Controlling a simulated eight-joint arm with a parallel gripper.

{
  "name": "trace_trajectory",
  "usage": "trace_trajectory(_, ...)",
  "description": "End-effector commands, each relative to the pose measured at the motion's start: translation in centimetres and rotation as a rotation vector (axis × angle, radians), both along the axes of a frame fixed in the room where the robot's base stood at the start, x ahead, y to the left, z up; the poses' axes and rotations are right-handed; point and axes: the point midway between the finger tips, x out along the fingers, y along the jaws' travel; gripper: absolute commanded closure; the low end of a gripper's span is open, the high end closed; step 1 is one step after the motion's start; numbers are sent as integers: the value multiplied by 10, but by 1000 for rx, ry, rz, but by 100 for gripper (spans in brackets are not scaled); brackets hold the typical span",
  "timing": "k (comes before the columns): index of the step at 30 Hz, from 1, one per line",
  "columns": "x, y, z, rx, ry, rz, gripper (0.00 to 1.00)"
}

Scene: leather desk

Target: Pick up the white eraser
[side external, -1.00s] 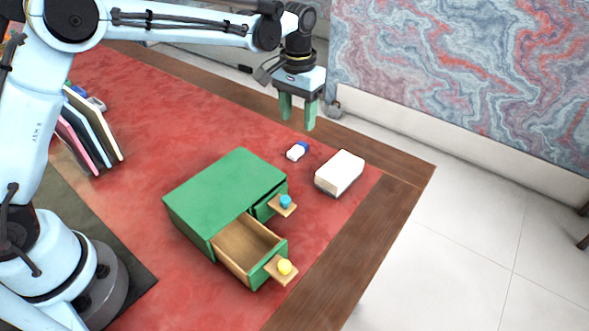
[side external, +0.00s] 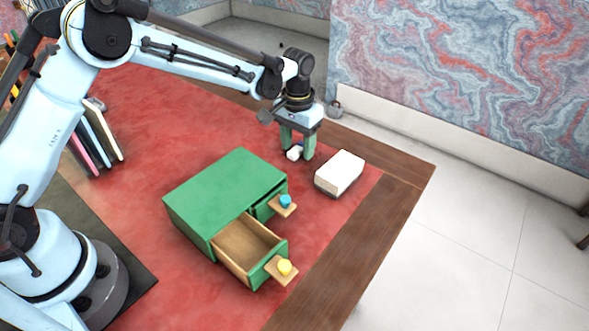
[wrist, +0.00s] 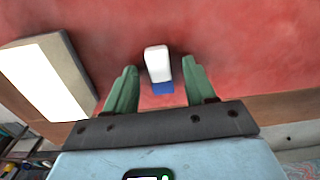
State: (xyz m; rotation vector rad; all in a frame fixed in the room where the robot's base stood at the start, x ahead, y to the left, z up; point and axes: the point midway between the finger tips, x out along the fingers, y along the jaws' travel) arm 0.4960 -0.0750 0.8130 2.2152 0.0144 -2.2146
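The white eraser (side external: 294,153) with a blue end lies on the red desk top, between the green drawer box and the white block. In the wrist view the eraser (wrist: 158,64) shows its white part away from my gripper and its blue part close to it. My gripper (side external: 297,156) is lowered over it with its green fingers apart. In the wrist view the open fingers (wrist: 160,77) stand on either side of the eraser, with a gap visible on both sides. In the side view the fingers and gripper body hide the blue end.
A white block (side external: 340,172) lies just right of my gripper; it also shows in the wrist view (wrist: 48,80). A green drawer box (side external: 225,190) with two open drawers stands in front. Books (side external: 92,140) stand at left.

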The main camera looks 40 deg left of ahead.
Motion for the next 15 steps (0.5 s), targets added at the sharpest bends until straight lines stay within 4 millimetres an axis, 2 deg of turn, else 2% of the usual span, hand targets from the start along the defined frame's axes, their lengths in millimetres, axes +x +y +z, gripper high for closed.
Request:
trace_trajectory(1, 0, 0, 0, 0, 0, 0, 52)
trace_trajectory(10, 0, 0, 0, 0, 0, 0, 98)
trace_trajectory(15, 0, 0, 0, 0, 0, 0, 100)
